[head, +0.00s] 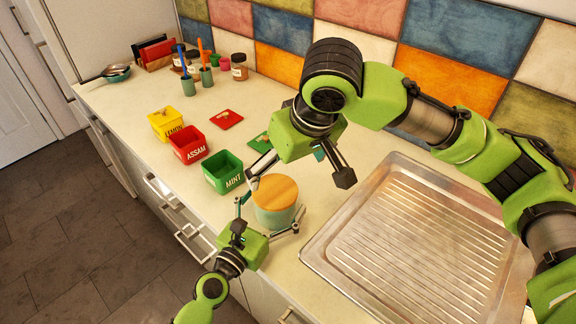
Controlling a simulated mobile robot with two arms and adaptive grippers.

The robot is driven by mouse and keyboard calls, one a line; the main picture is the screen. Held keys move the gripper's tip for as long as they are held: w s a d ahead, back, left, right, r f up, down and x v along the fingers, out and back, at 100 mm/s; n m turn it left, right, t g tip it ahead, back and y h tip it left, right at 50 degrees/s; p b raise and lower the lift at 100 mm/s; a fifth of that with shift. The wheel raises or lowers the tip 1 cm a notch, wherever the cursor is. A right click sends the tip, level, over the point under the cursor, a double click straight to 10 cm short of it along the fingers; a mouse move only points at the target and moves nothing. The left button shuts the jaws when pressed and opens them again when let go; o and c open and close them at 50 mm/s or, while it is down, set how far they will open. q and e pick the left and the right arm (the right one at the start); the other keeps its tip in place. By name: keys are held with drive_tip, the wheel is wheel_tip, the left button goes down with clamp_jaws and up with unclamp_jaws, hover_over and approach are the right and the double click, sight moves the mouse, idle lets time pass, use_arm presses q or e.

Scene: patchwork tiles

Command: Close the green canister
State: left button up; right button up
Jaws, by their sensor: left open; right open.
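The green canister (223,174), labelled MINT, stands open-topped on the counter, left of centre. A flat green lid (257,143) lies on the counter behind it to the right, partly hidden by my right gripper. My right gripper (298,172) is open, to the right of the green canister and the lid. Nothing is visible between its fingers. My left gripper (269,211) is open at the counter's front, with its fingers on either side of a teal jar (275,217) with a wooden top. I cannot tell whether they touch the jar.
A red canister (189,144) and a yellow canister (166,125) stand in a row with the green one. A red lid (227,119) lies behind them. Cups with utensils and jars (239,66) stand at the back. A metal drainboard (420,240) fills the right.

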use_arm(q)
drive_tip(key=v, duration=1)
drive_tip(key=shift+s+a+f, duration=0.1)
drive_tip(key=shift+a+f, duration=0.05)
drive_tip(key=shift+v, duration=0.85)
